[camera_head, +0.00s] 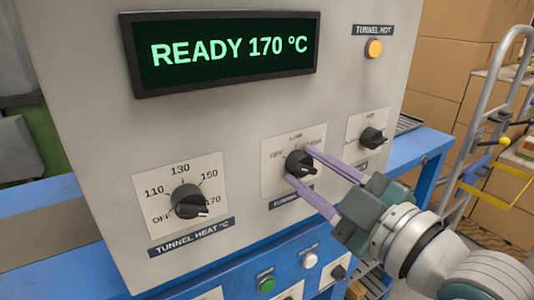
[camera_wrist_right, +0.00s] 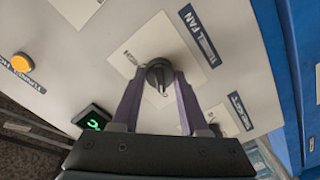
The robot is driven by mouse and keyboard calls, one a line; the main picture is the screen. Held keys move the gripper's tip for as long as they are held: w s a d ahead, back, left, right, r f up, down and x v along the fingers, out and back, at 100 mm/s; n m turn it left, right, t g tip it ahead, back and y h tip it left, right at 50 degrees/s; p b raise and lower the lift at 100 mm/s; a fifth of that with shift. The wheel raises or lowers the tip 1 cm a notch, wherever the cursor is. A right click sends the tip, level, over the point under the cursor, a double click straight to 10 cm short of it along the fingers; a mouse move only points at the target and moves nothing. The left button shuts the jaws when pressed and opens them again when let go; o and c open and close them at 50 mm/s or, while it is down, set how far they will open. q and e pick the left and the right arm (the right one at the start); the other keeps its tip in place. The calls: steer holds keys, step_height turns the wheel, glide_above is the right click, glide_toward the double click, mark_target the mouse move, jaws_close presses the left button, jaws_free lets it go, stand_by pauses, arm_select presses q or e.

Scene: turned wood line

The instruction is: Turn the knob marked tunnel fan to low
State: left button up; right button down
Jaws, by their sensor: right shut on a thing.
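The tunnel fan knob (camera_head: 299,161) is black and sits on a pale plate on the grey panel, with OFF at its left and other marks partly covered. My right gripper (camera_head: 300,166) comes in from the lower right, its two purple fingers closed on opposite sides of the knob. The knob also shows in the right wrist view (camera_wrist_right: 159,73), between the fingertips, with the TUNNEL FAN label (camera_wrist_right: 198,34) beside it. There its pale pointer line runs toward the bottom of the picture; the mark it faces is hidden. My left gripper is not in view.
The tunnel heat knob (camera_head: 189,201) is to the left, and another black knob (camera_head: 372,138) is to the right. A display (camera_head: 222,50) reads READY 170 °C. An amber lamp (camera_head: 374,48) is labelled TUNNEL HOT. Green (camera_head: 266,284) and white (camera_head: 309,260) buttons are below.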

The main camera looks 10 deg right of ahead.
steer(key=shift+m, duration=0.4)
steer(key=shift+m+p, duration=0.3)
steer(key=shift+m, duration=0.7)
steer(key=m, duration=0.2)
steer(key=shift+m, duration=0.3)
steer(key=m, duration=0.6)
steer(key=shift+d+p, duration=0.1)
steer(key=shift+p, duration=0.2)
steer(key=shift+m, duration=0.3)
steer(key=shift+c, duration=2.1)
jaws_free()
